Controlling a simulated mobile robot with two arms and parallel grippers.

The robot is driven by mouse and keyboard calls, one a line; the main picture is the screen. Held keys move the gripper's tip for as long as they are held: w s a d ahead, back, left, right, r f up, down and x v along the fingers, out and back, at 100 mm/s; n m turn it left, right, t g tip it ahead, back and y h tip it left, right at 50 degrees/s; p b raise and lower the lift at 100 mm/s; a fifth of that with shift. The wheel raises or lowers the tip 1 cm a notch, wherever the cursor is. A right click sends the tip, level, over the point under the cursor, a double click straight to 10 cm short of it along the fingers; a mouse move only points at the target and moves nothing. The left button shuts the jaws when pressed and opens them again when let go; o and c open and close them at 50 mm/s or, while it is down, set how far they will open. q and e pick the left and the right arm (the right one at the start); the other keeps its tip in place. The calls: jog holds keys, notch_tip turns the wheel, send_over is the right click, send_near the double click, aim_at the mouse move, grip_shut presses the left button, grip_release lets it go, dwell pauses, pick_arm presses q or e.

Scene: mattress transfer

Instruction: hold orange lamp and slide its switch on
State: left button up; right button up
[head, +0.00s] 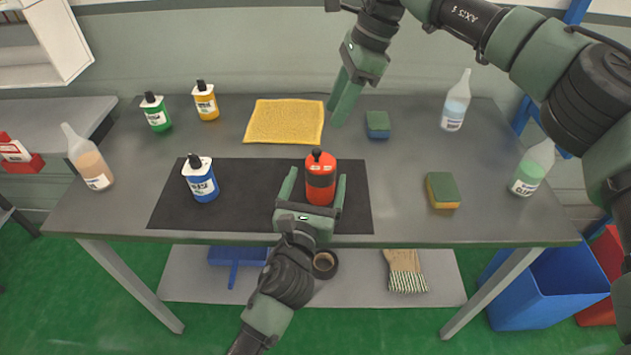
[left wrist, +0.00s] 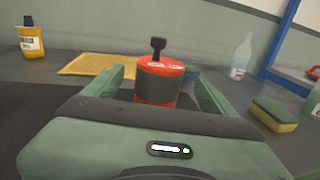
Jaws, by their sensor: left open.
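The orange lamp (head: 320,182) is a red-orange cylinder with a dark band and a black knob on top. It stands upright at the right part of the black mat (head: 255,215). My left gripper (head: 312,190) is open, with one finger on each side of the lamp. The lamp also shows between the fingers in the left wrist view (left wrist: 158,82), its black knob pointing up; its lower part is hidden by the gripper body. My right gripper (head: 342,100) hangs over the back of the table, right of the yellow cloth, with its fingers close together and no object visible in it.
A blue bottle (head: 200,182) stands left of the lamp on the mat. A yellow cloth (head: 285,121) lies behind it. Two sponges (head: 378,124) (head: 442,190) lie to the right. Green (head: 155,112) and yellow (head: 205,103) bottles stand back left; clear bottles stand near the sides.

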aim_at(323, 159)
pick_arm(q)
jog(key=w, duration=0.3)
jog(key=w+d, duration=0.1)
jog(key=w, duration=0.2)
jog(key=shift+d, duration=0.1)
jog(key=shift+w+d, duration=0.1)
jog(key=shift+w, duration=0.6)
